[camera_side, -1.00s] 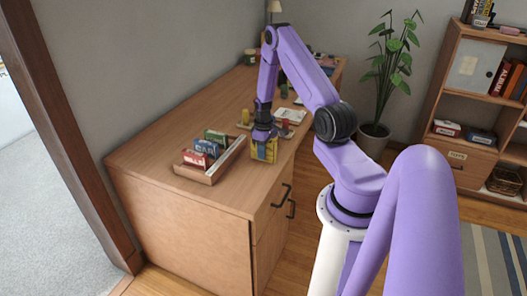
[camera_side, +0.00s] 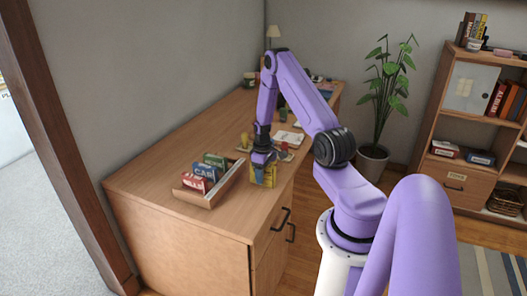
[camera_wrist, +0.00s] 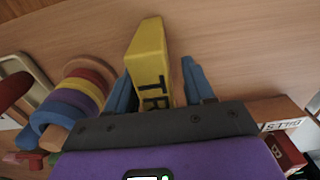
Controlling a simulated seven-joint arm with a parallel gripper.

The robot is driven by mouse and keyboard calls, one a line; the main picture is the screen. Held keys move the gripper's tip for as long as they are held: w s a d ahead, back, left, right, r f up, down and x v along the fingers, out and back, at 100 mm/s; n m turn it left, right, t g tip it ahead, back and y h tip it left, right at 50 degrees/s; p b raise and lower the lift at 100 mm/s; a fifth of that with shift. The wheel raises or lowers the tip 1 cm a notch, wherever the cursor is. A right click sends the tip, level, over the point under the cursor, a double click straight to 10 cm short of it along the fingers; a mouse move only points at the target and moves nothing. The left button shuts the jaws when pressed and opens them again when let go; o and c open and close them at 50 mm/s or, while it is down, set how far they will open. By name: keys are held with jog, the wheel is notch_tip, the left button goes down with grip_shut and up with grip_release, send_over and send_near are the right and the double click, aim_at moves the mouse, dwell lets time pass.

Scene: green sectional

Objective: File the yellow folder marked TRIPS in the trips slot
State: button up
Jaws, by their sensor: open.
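The yellow folder (camera_side: 267,178), with "TR" legible in the wrist view (camera_wrist: 148,50), stands on the desk near its front edge. My gripper (camera_side: 262,159) is open at its top. In the wrist view my blue fingers (camera_wrist: 160,85) are on either side of the folder; I cannot tell if they touch it. The wooden organizer (camera_side: 222,190) sits to the left on the desk, with red, blue and green folders (camera_side: 205,172) at its left side. Its edge shows at the right of the wrist view (camera_wrist: 275,108) with a label that appears to read "BILLS". No trips label is legible.
A stack of coloured rings (camera_wrist: 75,95) and a light tray (camera_wrist: 22,75) are left of the folder in the wrist view. White papers (camera_side: 288,138) lie behind my gripper. The desk (camera_side: 145,180) is bare left of the organizer.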

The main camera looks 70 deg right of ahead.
notch_tip(320, 180, up, 16)
jog(key=a+r+n, duration=0.3)
jog(key=a+r, duration=0.1)
jog(key=a, duration=0.9)
jog(key=a+r+n, duration=0.3)
jog(key=a+r, duration=0.1)
jog(key=a, duration=0.9)
jog(key=s+a+r+n, duration=0.1)
jog(key=s+a+n, duration=0.1)
jog(key=s+a, duration=0.6)
jog(key=shift+a+r+n, duration=0.4)
jog(key=shift+a, duration=0.2)
jog(key=shift+o, duration=0.3)
jog(key=s+a+r+n, duration=0.1)
jog(key=s+a+n, duration=0.2)
jog(key=s, duration=0.8)
jog(key=shift+s+n, duration=0.3)
jog(key=shift+s, duration=0.1)
jog(key=shift+o, duration=0.9)
jog(key=shift+s, duration=0.3)
